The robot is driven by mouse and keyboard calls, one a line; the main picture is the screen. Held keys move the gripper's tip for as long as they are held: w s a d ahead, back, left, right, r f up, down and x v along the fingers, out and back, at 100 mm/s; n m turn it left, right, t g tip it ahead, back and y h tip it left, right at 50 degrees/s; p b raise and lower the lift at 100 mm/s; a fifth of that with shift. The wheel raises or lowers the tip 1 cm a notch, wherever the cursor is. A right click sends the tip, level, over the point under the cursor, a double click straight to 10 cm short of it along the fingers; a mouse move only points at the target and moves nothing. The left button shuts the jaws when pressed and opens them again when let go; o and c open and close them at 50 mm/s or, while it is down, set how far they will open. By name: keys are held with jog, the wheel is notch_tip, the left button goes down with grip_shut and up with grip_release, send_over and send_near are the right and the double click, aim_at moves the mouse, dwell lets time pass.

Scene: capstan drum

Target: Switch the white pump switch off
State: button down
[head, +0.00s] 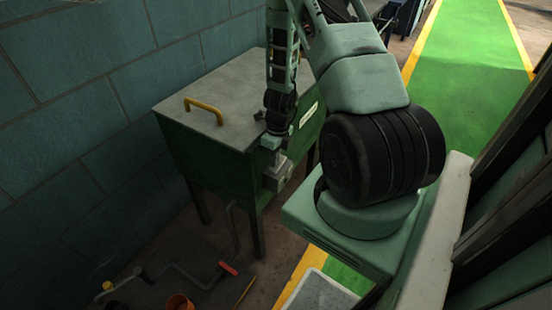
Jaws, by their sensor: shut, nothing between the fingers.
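A green cabinet (215,165) on legs stands against the block wall. A small pale grey-white box (278,178) on its front, near the right corner, looks like the pump switch. Its lever and on or off position are too small and partly hidden to tell. My gripper (271,158) hangs down from my arm at the cabinet's front top edge, just above the box. It is shut and empty. I cannot tell whether its tips touch the box.
The cabinet's grey lid (235,85) has a yellow handle (204,110). A crank with a red grip (228,268) and an orange cup (180,303) are on the floor at lower left. A green walkway (468,60) with yellow edges runs at right.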

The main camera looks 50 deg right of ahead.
jog(key=shift+s+a+f, duration=0.2)
jog(key=shift+s+f, duration=0.05)
jog(key=shift+f, duration=0.05)
jog(key=shift+w+d+r+p, duration=0.1)
jog(key=shift+d+p, duration=0.3)
jog(key=shift+d, duration=0.5)
jog(key=shift+r+p, duration=0.25)
jog(key=shift+p, duration=0.05)
notch_tip(320, 180, up, 14)
jog(key=d+p, duration=0.1)
jog(key=p, duration=0.3)
jog(key=shift+w+d+p, duration=0.2)
jog(key=shift+w+p, duration=0.05)
jog(key=shift+p, duration=0.05)
jog(key=shift+w+f, duration=0.15)
